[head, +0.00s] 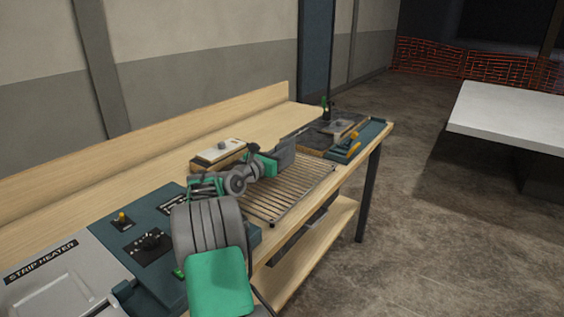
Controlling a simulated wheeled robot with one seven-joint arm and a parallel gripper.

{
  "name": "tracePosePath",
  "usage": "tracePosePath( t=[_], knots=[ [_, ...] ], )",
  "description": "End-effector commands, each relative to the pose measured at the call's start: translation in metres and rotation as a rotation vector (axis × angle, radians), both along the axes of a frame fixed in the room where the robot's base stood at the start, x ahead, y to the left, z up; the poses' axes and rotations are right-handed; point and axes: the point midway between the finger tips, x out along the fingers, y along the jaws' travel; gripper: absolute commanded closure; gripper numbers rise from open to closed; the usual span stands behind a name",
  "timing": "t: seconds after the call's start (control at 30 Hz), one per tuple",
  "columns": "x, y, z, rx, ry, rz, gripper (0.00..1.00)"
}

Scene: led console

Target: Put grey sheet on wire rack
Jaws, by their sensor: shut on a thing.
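The wire rack (284,203) lies flat on the wooden workbench, its bars running across it near the front edge. My gripper (272,161) is above the rack's far left part, at the end of my grey and green arm. It is shut on the grey sheet (285,153), a small dark grey piece that stands tilted up beyond the green fingers. The sheet appears to be above the rack; I cannot tell whether its lower edge touches the bars. My arm hides the near left part of the rack.
A strip heater (45,270) with a dark teal control panel (125,222) stands at the near left. A pale box (218,151) is behind the rack. A dark fixture (325,130) and a teal tool with a yellow handle (350,146) are at the bench's far end.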

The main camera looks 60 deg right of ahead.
Motion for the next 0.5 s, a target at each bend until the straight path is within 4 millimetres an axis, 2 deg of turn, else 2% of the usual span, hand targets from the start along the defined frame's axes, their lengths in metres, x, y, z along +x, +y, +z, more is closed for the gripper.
tracePosePath(
  t=[0.1, 0.23, 0.5],
  knots=[
    [0.0, -0.008, -0.012, -0.002, -0.001, -0.001, 1.0],
    [0.001, -0.007, -0.035, -0.001, -0.001, 0.0, 1.0],
    [0.001, -0.006, -0.036, -0.003, -0.002, 0.0, 1.0]
  ],
)
